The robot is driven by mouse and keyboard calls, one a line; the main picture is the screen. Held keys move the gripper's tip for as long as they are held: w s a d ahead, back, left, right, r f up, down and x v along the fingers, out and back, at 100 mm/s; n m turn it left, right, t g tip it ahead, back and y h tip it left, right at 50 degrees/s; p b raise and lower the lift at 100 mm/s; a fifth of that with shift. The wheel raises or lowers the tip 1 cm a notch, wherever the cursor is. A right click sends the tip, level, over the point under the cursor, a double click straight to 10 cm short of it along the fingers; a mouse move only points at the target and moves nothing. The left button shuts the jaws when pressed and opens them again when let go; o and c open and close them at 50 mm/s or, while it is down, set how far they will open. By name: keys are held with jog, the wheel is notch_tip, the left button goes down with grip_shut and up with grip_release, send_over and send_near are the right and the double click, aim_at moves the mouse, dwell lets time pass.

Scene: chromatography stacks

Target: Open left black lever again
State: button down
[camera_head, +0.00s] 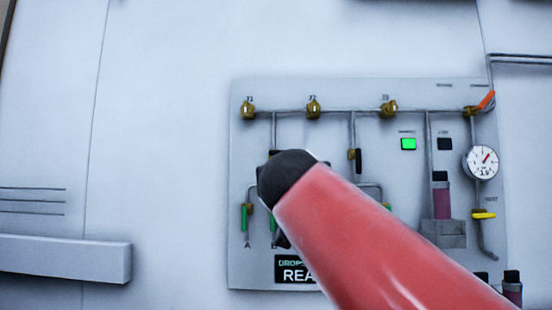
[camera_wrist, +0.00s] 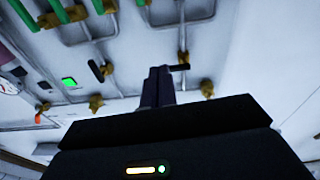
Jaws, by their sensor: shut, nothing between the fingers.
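The left black lever (camera_wrist: 180,67) lies crosswise on its vertical pipe in the wrist view, just right of my fingertips. In the head view my arm hides most of it. My gripper (camera_wrist: 160,71) is shut and empty, its two dark fingers together close beside the lever. I cannot tell whether they touch it. The right black lever (camera_head: 357,161) stands upright along its pipe in the head view. It also shows in the wrist view (camera_wrist: 97,72), tilted along its pipe. My red arm covers the lower middle of the panel in the head view.
The grey panel (camera_head: 330,94) carries brass fittings (camera_head: 313,107) along a top pipe. It also holds a lit green button (camera_head: 408,144), a gauge (camera_head: 481,162), an orange lever (camera_head: 487,100) and a yellow lever (camera_head: 484,215). Green levers (camera_wrist: 58,10) are near the wrist view's top left.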

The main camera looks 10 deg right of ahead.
notch_tip(320, 180, up, 8)
jog(key=a+t, duration=0.1)
jog(key=t, duration=0.1)
jog(key=shift+a+m+t+h, duration=0.25)
jog(key=shift+m+t+h, duration=0.05)
jog(key=shift+w+r, duration=0.15)
jog(key=shift+w, duration=0.05)
jog(key=p+x, duration=0.6)
jog(key=x, duration=0.4)
notch_tip(320, 180, down, 4)
jog(key=b, duration=0.3)
jog(key=shift+s, duration=0.15)
jog(key=shift+d+b, duration=0.1)
jog(key=shift+b, duration=0.25)
jog(key=shift+m, duration=0.5)
